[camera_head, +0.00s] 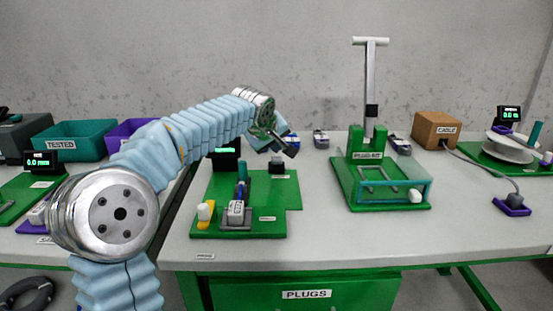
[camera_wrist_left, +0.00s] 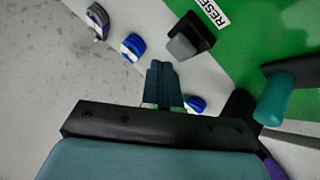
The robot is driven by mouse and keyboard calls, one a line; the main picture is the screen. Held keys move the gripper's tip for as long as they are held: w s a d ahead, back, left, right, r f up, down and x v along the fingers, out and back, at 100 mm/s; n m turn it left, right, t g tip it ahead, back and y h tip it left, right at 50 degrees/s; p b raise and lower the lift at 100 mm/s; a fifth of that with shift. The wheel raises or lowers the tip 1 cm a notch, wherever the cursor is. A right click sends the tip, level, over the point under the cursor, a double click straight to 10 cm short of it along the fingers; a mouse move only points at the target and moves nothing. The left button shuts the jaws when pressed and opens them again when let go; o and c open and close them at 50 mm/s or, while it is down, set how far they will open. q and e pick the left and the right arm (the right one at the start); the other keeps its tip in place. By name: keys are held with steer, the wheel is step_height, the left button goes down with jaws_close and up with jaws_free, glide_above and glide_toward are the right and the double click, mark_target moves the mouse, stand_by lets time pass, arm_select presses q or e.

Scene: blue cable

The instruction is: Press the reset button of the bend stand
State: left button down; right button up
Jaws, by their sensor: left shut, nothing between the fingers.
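The green stand plate (camera_head: 285,195), which I take for the bend stand, lies on the middle table. At its back right is a dark block with a grey button, the reset button (camera_head: 277,161). In the left wrist view the button's grey top (camera_wrist_left: 180,47) stands on its dark block beside a partly cut-off label reading "RESE" (camera_wrist_left: 213,11). My left gripper (camera_head: 289,149) is shut and empty, above and close to the button. In the wrist view its fingertips (camera_wrist_left: 161,68) appear just below the button; contact does not show. My right gripper is out of view.
A yellow base with a white knob (camera_head: 205,211) and a grey clamp (camera_head: 236,212) sit on the plate's front. Small blue-and-white plugs (camera_wrist_left: 133,46) lie behind it. A tall green stand (camera_head: 370,130) and a brown cable box (camera_head: 436,128) stand to the right.

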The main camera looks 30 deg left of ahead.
mark_target(275, 160)
arm_select(q)
steer(key=shift+f, duration=0.1)
stand_by(0.6)
steer(key=shift+f+b, duration=0.3)
steer(key=shift+b, duration=0.15)
steer(key=shift+f+b, duration=0.55)
steer(key=shift+f, duration=0.05)
stand_by(0.4)
steer(key=shift+r, duration=0.1)
steer(key=shift+r+p, duration=0.75)
steer(key=shift+r, duration=0.15)
step_height(275, 160, up, 3)
steer(key=p, duration=0.2)
steer(key=shift+r+p, duration=0.15)
steer(key=shift+p, duration=0.2)
steer(key=shift+r+p, duration=0.45)
steer(key=shift+r, duration=0.35)
